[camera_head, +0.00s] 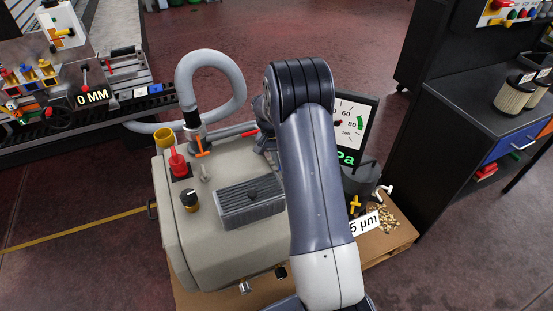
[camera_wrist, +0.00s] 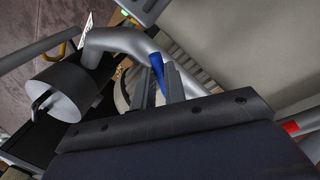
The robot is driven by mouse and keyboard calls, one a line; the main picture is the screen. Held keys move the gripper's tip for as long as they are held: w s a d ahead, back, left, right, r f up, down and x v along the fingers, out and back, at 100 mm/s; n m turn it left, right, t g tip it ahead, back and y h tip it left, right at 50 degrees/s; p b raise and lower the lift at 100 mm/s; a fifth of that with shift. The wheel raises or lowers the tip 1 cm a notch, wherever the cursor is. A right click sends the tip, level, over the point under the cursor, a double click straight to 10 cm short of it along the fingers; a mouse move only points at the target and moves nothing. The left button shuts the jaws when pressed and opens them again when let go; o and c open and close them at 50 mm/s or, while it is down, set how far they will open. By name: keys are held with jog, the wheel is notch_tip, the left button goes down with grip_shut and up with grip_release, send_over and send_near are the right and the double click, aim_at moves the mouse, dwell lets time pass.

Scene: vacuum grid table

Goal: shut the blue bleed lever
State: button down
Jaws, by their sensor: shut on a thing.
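The blue bleed lever (camera_wrist: 157,70) shows in the wrist view as a slim tapered blue handle, with its lower part between the fingers. My gripper (camera_wrist: 160,82) is shut on it there. A grey curved pipe (camera_wrist: 115,40) runs close beside the fingers and lever. In the head view my arm stands in front of the pump and hides the blue lever and most of the gripper. How far the lever is turned cannot be told.
The beige pump housing (camera_head: 230,250) carries an orange lever (camera_head: 201,147), a red knob (camera_head: 178,162) and a grey hose (camera_head: 235,75). A dark bench (camera_head: 470,90) is farther right.

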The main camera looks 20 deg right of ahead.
jog(key=n, duration=0.1)
jog(key=d+n, duration=0.1)
jog(key=n, duration=0.1)
jog(key=shift+s+d+n+t, duration=0.2)
jog(key=shift+s+n+t, duration=0.1)
jog(key=shift+s, duration=0.1)
jog(key=shift+s+d+n+t, duration=0.15)
jog(key=shift+d+n, duration=0.15)
jog(key=shift+n, duration=0.45)
jog(key=shift+w+d+n+t, duration=0.15)
jog(key=shift+d+n, duration=0.15)
jog(key=shift+n, duration=0.45)
jog(key=shift+s, duration=0.1)
jog(key=c, duration=1.5)
grip_release()
jog(key=shift+o, duration=0.2)
notch_tip(320, 180, up, 11)
jog(key=a, duration=0.2)
jog(key=shift+f, duration=0.15)
